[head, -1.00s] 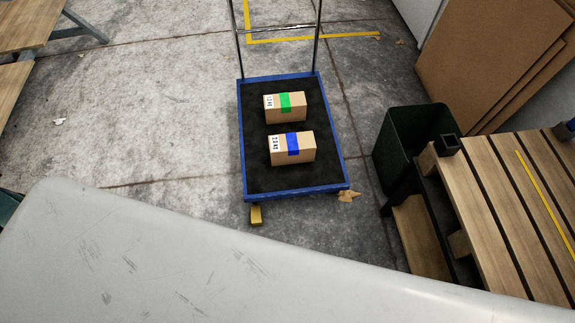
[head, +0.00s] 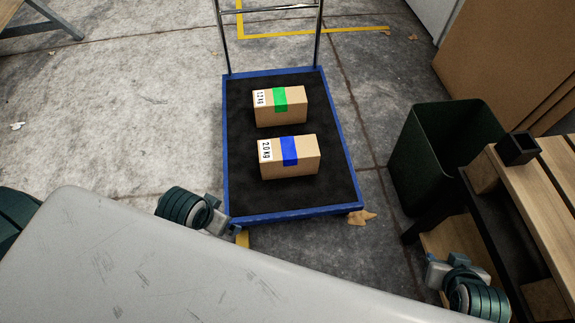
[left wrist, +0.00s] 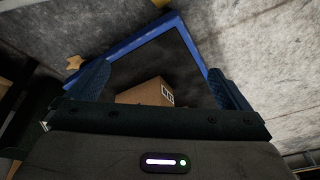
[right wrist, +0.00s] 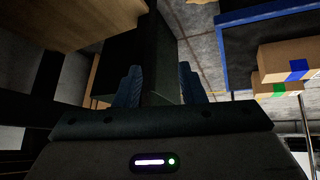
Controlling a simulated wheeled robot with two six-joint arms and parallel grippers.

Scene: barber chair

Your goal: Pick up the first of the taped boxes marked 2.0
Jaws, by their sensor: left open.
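A cardboard box with blue tape and a 2.0 kg label (head: 306,165) lies on the front half of the cart. A similar box with green tape and a 1.2 kg label (head: 295,110) lies behind it. My left gripper (head: 222,226) is at the cart's front left corner, apart from both boxes. In the left wrist view its fingers are open and a box (left wrist: 142,94) shows between them, partly hidden; I cannot tell its tape. My right gripper (head: 434,268) is low right, beside the pallet-like wooden structure, empty with its fingers apart. Both boxes show in the right wrist view.
The blue-rimmed cart (head: 290,217) has a black mat and a metal handle at the back. A dark green bin (head: 425,160) and slatted wooden table (head: 550,190) stand right. My pale body covers the foreground.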

